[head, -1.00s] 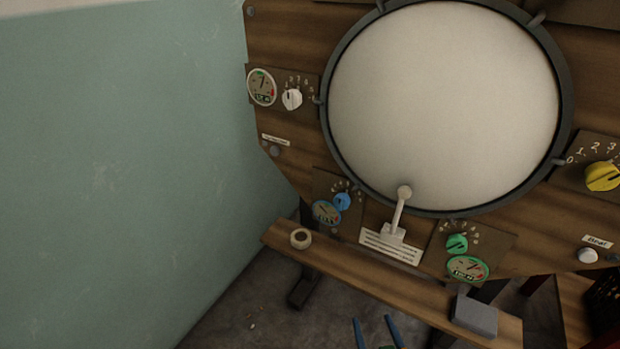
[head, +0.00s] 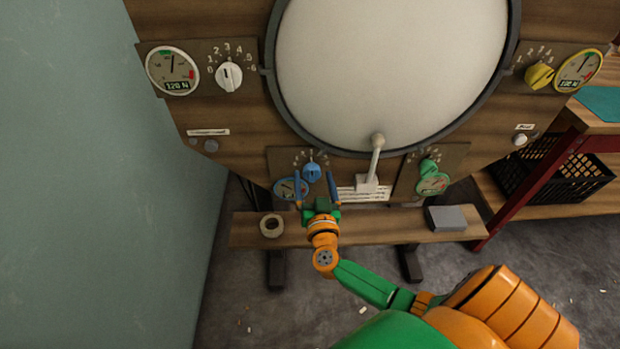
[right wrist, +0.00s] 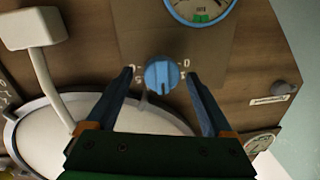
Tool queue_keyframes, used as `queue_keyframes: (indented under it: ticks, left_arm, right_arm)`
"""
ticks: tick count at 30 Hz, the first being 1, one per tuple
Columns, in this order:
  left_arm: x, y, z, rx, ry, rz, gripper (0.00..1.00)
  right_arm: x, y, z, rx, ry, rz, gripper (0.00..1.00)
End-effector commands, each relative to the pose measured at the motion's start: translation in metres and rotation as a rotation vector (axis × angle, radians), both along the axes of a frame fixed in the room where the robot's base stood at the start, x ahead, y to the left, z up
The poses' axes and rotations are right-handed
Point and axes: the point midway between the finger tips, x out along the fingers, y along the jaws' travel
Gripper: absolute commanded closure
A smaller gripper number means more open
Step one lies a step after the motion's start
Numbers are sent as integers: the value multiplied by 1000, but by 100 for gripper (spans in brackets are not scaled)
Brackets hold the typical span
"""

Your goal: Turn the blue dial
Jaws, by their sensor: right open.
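The blue dial (head: 312,172) sits on a small wooden panel at the lower left of the drum board, above a blue-rimmed gauge (head: 290,188). My right gripper (head: 317,182) is open in front of the board, its two blue fingers pointing at the dial. In the right wrist view the blue dial (right wrist: 161,76) lies between and just beyond the open fingertips (right wrist: 160,76), one on each side. I cannot tell whether either finger touches it. My left gripper is not in view.
A white lever (head: 376,155) stands right of the dial, with a green dial (head: 428,166) beyond it. A white dial (head: 228,76) and a yellow dial (head: 539,76) are higher up. The shelf below holds a tape roll (head: 271,226) and a grey block (head: 447,218).

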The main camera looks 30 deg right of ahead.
Motion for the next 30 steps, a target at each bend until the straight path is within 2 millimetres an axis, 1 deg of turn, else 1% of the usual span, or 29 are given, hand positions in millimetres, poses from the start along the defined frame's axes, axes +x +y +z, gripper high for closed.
queue_keyframes:
  ticks: [1,3,10,19,20,26,30]
  left_arm:
    - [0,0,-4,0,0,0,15]
    - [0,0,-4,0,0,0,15]
    - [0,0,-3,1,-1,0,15]
    - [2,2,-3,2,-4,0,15]
    - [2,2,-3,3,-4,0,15]
    - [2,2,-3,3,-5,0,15]
    - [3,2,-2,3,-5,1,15]
  right_arm:
    - [5,-3,-2,-2,-1,0,14]
    - [10,-5,-1,0,-1,0,14]
    - [11,-5,0,0,1,1,14]
    - [11,-5,0,0,1,1,95]
    - [11,-5,0,0,1,1,99]
    - [11,-5,0,21,-11,0,99]
    - [10,-5,-1,72,-41,-1,99]
